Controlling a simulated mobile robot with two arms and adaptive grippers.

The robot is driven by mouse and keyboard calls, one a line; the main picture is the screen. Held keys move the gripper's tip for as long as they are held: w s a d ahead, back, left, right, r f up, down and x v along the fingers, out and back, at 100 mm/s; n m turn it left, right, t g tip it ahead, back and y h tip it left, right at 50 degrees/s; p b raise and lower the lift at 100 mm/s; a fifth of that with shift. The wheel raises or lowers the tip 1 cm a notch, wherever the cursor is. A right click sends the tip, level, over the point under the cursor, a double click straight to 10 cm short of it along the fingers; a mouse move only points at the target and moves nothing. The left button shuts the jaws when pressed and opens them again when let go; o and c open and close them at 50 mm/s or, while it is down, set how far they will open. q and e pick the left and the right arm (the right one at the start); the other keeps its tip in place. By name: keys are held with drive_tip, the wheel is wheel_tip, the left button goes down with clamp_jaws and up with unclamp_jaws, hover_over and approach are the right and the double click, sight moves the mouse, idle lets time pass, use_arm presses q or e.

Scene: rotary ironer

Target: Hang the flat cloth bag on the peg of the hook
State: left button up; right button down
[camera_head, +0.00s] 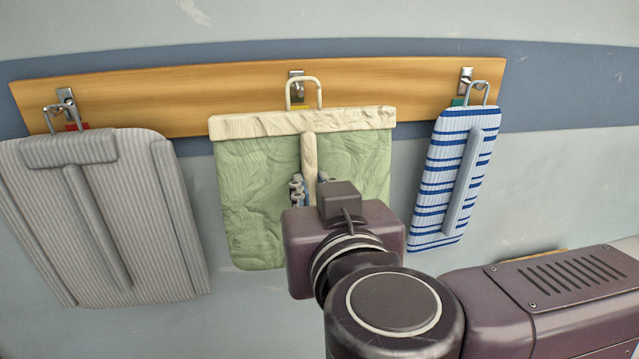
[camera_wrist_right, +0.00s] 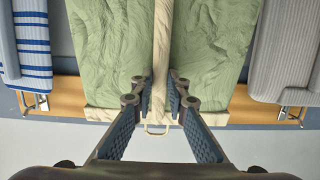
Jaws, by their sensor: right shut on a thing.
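The flat cloth bag (camera_head: 258,190) is green with a cream top band, a cream middle strip and a wire loop (camera_head: 305,80) on top. It hangs upright in front of the middle hook (camera_head: 296,74). The loop overlaps the hook's peg in the head view; I cannot tell whether it is around the peg or in front of it. My right gripper (camera_head: 311,190) is shut on the bag's cream strip. The right wrist view shows the fingers (camera_wrist_right: 160,95) on both sides of the strip, with the bag (camera_wrist_right: 110,50) behind. My left gripper is in no view.
A wooden rail (camera_head: 230,84) on the wall carries the hooks. A grey striped bag (camera_head: 105,215) hangs at the left hook (camera_head: 66,100). A blue-and-white striped bag (camera_head: 440,195) hangs at the right hook (camera_head: 466,78). Wall gaps separate them from the green bag.

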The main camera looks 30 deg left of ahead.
drive_tip(key=shift+r+p+x, duration=0.25)
drive_tip(key=shift+p+x, duration=0.5)
drive_tip(key=shift+x, duration=0.45)
drive_tip(key=shift+w+a+f, duration=0.2)
drive_tip(key=b, duration=0.1)
drive_tip(key=f+b, duration=0.1)
drive_tip(key=b, duration=0.1)
drive_tip(key=shift+w+a, duration=0.25)
drive_tip(key=shift+w, duration=0.15)
drive_tip(key=shift+f+b, duration=0.2)
drive_tip(key=shift+b, duration=0.55)
drive_tip(key=shift+w+a, duration=0.1)
